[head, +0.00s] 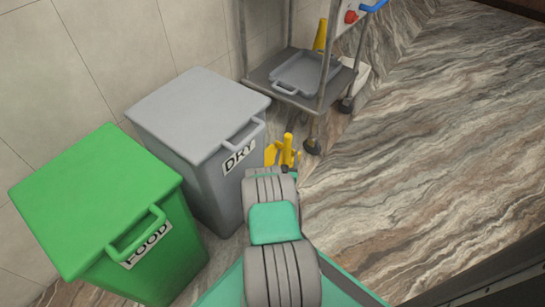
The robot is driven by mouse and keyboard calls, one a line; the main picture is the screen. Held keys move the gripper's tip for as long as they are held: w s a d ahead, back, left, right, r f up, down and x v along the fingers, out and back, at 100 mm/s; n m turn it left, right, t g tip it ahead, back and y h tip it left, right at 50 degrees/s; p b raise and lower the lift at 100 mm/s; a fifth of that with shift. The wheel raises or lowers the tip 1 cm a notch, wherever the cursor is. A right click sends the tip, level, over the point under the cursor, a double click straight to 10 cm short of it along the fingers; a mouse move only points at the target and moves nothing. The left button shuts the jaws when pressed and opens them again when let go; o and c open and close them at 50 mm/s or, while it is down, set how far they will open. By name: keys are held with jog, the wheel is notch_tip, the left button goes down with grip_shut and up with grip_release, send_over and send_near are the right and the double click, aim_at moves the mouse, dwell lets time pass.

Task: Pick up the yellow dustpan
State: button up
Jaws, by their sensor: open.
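A yellow object (287,152), which looks like the dustpan, is low beside the right side of the grey bin. One narrow part of it stands up, and other yellow parts spread to both sides. Its lower part is hidden behind my arm. My arm reaches toward it from the bottom of the head view, and its far end overlaps the yellow object in the picture. My gripper's fingers cannot be made out behind my wrist. I cannot tell whether they touch the yellow object.
A grey bin (198,108) labelled DRY and a green bin (95,200) labelled FOOD stand left of my arm. A metal trolley (285,100) stands beyond, with a grey tray (305,72) on its low shelf and a yellow cone-like item (321,35) behind. The marbled floor at right is clear.

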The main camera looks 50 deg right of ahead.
jog(key=b+x, duration=0.2)
jog(key=x, duration=0.2)
jog(key=b+x, duration=0.3)
jog(key=x, duration=0.1)
jog(key=shift+w+a+f, duration=0.1)
jog(key=shift+w+a, duration=0.05)
jog(key=shift+w, duration=0.1)
grip_shut()
dwell(1.0)
